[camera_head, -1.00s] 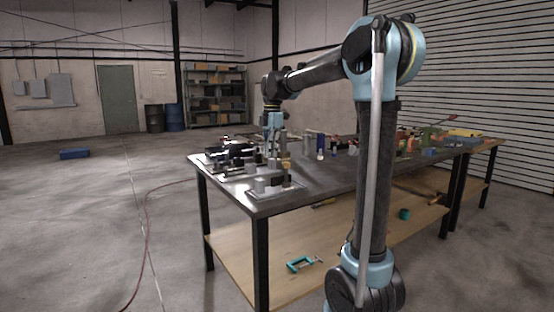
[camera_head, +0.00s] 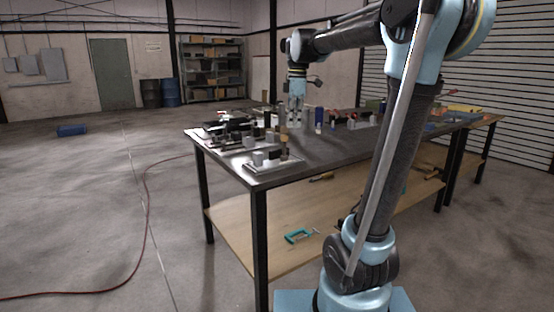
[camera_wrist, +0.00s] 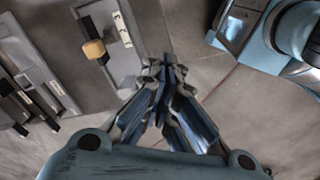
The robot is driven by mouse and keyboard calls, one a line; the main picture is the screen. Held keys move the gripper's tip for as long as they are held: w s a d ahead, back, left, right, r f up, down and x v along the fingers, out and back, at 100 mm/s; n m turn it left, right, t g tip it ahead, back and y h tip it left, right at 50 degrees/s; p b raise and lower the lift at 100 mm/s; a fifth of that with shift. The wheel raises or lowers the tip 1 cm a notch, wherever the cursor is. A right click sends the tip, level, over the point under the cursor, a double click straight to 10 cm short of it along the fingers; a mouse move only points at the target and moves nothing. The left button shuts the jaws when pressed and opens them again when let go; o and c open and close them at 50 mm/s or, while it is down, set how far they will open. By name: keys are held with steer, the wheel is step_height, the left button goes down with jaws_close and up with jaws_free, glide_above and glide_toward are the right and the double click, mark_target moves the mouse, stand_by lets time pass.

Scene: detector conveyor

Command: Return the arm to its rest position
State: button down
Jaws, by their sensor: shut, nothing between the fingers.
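My gripper (camera_head: 296,108) hangs pointing down above the workbench (camera_head: 345,150), near its front left part, in the head view. In the wrist view my gripper (camera_wrist: 168,68) has its fingertips together with nothing held. It is apart from the parts on the bench, which lie below and to the left of it. My arm rises from its base at the right of the head view, bends at a high elbow and reaches left over the bench.
Fixtures with small blocks (camera_head: 268,158) stand on the bench's left end. More tools and parts (camera_head: 365,118) lie farther back. A teal clamp (camera_head: 300,236) rests on the lower wooden shelf (camera_head: 235,232). A red hose (camera_head: 147,215) crosses the open floor at left.

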steer(key=s+d+f+m, duration=0.4)
steer(key=s+f+m, duration=0.2)
steer(key=s+f, duration=0.3)
steer(key=s+d+f+m+t, duration=0.1)
steer(key=s+d+f+m, duration=0.3)
steer(key=s+f+m, duration=0.2)
steer(key=s+d+f+m, duration=0.5)
steer(key=s+f+m, duration=0.1)
steer(key=s+f, duration=0.5)
step_height(320, 180, down, 2)
steer(key=shift+s+f+m+t+h, duration=0.1)
steer(key=shift+s+m+t+h, duration=0.2)
steer(key=shift+t, duration=0.1)
steer(key=shift+w+f, duration=0.2)
steer(key=shift+w, duration=0.25)
